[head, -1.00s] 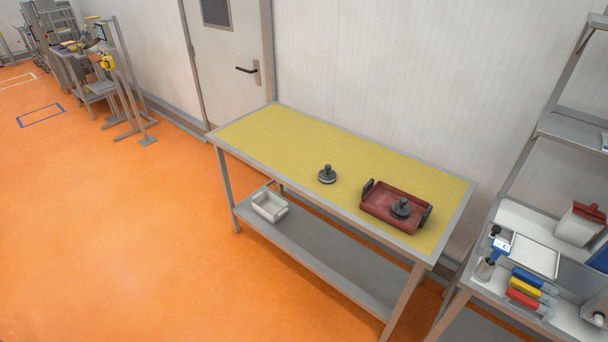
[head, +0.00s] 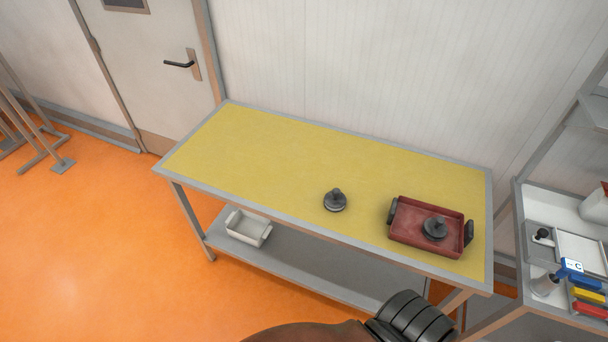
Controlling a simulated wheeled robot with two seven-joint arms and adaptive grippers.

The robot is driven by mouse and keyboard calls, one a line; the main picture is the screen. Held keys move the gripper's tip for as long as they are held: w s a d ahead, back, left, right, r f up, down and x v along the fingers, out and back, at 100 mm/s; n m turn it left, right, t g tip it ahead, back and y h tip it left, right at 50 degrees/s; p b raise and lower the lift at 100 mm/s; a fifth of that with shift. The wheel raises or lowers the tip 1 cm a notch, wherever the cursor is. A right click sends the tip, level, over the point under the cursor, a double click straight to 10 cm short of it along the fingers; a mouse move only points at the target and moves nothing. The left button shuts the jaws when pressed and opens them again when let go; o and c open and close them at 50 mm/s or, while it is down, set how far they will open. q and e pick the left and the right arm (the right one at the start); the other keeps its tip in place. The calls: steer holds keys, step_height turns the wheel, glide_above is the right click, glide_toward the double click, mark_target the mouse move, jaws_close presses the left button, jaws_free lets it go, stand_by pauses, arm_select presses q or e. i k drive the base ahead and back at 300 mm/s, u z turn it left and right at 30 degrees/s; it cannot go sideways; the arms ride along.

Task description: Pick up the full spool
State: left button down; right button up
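A dark grey spool-like piece (head: 335,200) with a round base and an upright knob stands on the yellow tabletop (head: 270,160), left of a red tray. A second, similar dark piece (head: 435,228) sits inside the red tray (head: 405,235), which has black handles at both ends. I cannot tell from their looks which one is the full spool. Part of my own arm shows at the bottom edge, in front of the table. Neither of my grippers is in view.
A white bin (head: 248,228) stands on the table's lower shelf (head: 310,265). A side bench with a white tray (head: 582,252) and coloured handles (head: 588,296) is at the right. The left part of the tabletop is clear. A wall stands behind.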

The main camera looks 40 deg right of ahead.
mark_target(336, 200)
steer(key=i, duration=1.2)
steer(key=z, duration=2.25)
